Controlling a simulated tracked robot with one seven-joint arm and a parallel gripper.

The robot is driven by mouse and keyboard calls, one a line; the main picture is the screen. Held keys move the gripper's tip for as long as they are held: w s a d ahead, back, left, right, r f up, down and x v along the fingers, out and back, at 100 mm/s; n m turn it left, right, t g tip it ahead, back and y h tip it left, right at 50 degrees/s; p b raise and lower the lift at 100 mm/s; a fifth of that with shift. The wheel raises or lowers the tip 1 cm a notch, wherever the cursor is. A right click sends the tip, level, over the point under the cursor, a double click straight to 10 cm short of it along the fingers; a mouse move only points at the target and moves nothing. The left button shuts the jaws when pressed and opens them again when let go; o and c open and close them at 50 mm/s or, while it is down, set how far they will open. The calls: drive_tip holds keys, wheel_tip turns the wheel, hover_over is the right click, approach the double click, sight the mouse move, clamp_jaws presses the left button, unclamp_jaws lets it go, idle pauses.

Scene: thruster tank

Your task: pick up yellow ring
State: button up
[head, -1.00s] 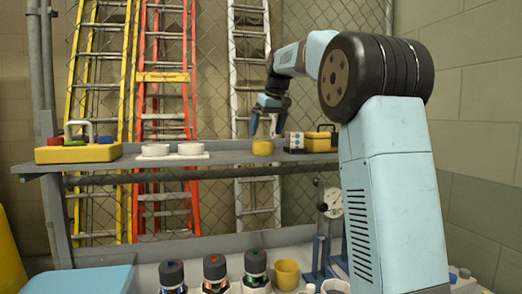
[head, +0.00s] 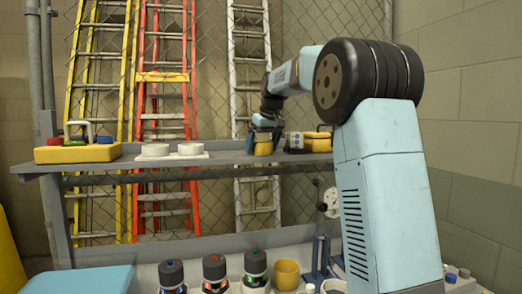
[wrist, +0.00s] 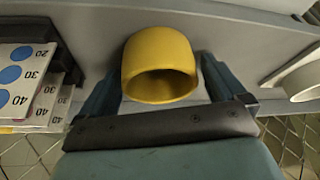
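The yellow ring (head: 263,149) stands on the grey shelf, a short hollow yellow cylinder. In the wrist view the yellow ring (wrist: 160,60) sits between the two fingers of my gripper (wrist: 160,72), its round opening facing the camera. My gripper is open, with a narrow gap on each side of the ring. In the head view my gripper (head: 264,138) is down at shelf height around the ring, and its fingers partly hide it.
Right of the ring on the shelf are a dotted, numbered box (head: 294,142) and a yellow case (head: 318,142). White discs (head: 155,151) lie left, beyond free shelf. A yellow cup (head: 287,274) and several dark-capped bottles (head: 214,268) stand below. Mesh fence (head: 215,90) rises behind.

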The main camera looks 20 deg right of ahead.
drive_tip(key=c, duration=0.9)
drive_tip(key=shift+o, duration=0.2)
drive_tip(key=shift+r, duration=0.1)
